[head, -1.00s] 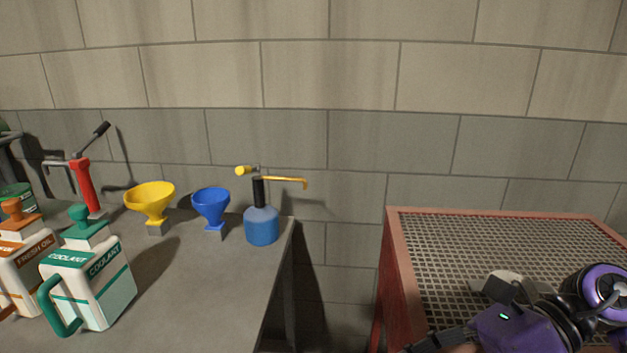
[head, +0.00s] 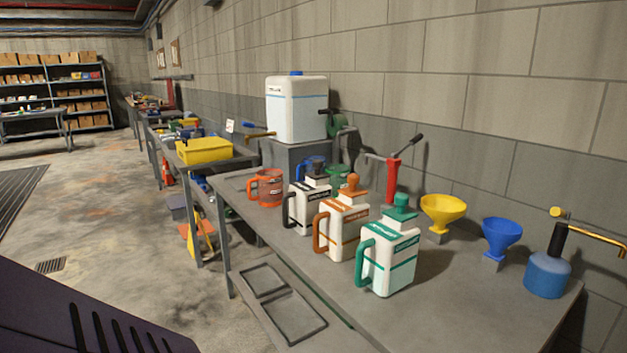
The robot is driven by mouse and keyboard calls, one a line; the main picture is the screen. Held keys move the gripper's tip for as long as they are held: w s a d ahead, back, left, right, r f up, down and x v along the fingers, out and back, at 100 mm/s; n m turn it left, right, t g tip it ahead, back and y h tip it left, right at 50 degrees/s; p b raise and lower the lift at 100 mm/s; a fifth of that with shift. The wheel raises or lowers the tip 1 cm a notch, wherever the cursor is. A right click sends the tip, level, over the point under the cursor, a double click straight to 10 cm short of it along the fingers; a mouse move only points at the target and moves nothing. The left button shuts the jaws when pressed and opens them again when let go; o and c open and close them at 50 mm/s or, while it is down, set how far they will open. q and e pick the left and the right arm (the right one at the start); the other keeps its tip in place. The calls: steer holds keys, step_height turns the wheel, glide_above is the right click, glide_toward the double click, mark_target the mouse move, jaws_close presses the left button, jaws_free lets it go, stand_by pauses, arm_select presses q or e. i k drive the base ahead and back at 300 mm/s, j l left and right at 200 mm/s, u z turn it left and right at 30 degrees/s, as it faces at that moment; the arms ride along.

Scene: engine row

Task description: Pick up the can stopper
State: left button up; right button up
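Three white cans stand in a row on the grey table (head: 440,325). The nearest, a coolant can (head: 392,262) with a green handle, has a green stopper (head: 402,207) seated on top. The fresh oil can (head: 343,232) with an orange handle has an orange stopper (head: 353,186). A third can (head: 305,210) has a black handle and a dark stopper (head: 318,176). The frames do not show which stopper is meant. Neither gripper shows in the head view now.
An orange jug (head: 268,187) stands left of the cans. A yellow funnel (head: 442,211), blue funnel (head: 500,237), blue oiler (head: 547,275) and red hand pump (head: 392,182) stand right and behind. A white tank (head: 297,110) is at the back. The table's front is clear.

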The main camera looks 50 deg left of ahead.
mark_target(316, 174)
steer(key=u, duration=1.65)
